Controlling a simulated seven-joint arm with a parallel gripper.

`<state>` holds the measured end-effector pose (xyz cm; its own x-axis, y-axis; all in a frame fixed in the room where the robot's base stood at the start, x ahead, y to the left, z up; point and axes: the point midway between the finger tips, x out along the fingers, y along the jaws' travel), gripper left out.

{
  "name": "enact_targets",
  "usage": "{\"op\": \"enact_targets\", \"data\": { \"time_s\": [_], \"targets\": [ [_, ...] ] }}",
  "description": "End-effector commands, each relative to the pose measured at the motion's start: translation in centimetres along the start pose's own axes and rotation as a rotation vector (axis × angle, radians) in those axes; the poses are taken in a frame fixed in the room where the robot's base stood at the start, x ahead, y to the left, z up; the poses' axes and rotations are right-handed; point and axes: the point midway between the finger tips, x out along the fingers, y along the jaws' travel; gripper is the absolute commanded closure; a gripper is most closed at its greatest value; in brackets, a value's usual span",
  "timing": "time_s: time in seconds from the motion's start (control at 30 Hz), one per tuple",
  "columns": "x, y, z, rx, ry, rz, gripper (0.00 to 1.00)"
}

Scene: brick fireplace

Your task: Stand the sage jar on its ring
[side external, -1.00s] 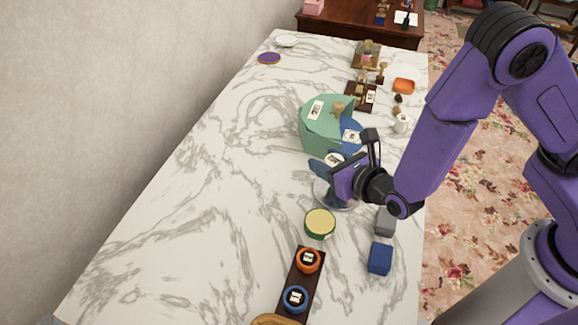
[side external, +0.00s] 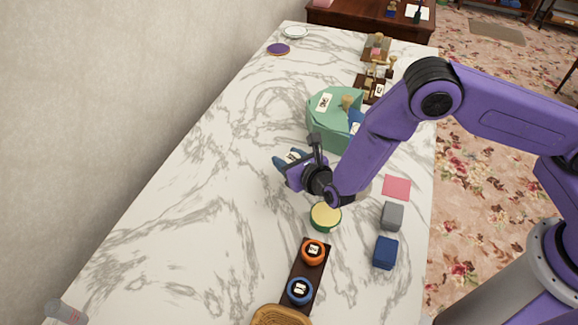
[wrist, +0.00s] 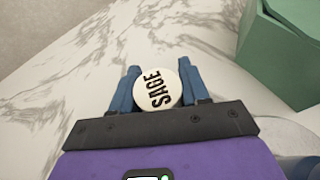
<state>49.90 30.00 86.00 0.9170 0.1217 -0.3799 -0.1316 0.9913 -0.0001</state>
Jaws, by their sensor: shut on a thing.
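The sage jar shows as a round white lid marked SAGE (wrist: 157,89) in the wrist view. My gripper (wrist: 158,78) is shut on it, with one blue finger on each side. In the side view my gripper (side external: 285,160) is over the marble top, left of the green tub, with the white lid between its fingers. The jar's body is hidden, and I cannot tell its height above the top. A dark rack holds a jar with an orange ring (side external: 313,251) and one with a blue ring (side external: 300,290). I cannot make out which ring is the sage jar's.
The green tub (side external: 328,136) stands behind my gripper. A green-sided round thing with a yellow top (side external: 325,216) is in front of it. A pink square (side external: 396,187), grey block (side external: 392,215) and blue block (side external: 386,253) lie at right. The left marble is mostly clear.

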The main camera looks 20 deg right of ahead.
Motion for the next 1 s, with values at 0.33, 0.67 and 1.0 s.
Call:
{"op": "enact_targets", "data": {
  "time_s": [0.33, 0.67, 1.0],
  "targets": [
    [1.0, 0.0, -2.7, 0.001, -0.001, 0.000, 0.87],
    [1.1, -0.1, -3.0, 0.000, 0.000, -0.001, 0.87],
    [1.1, -0.1, -3.0, 0.000, 0.001, -0.001, 0.29]
  ]
}}
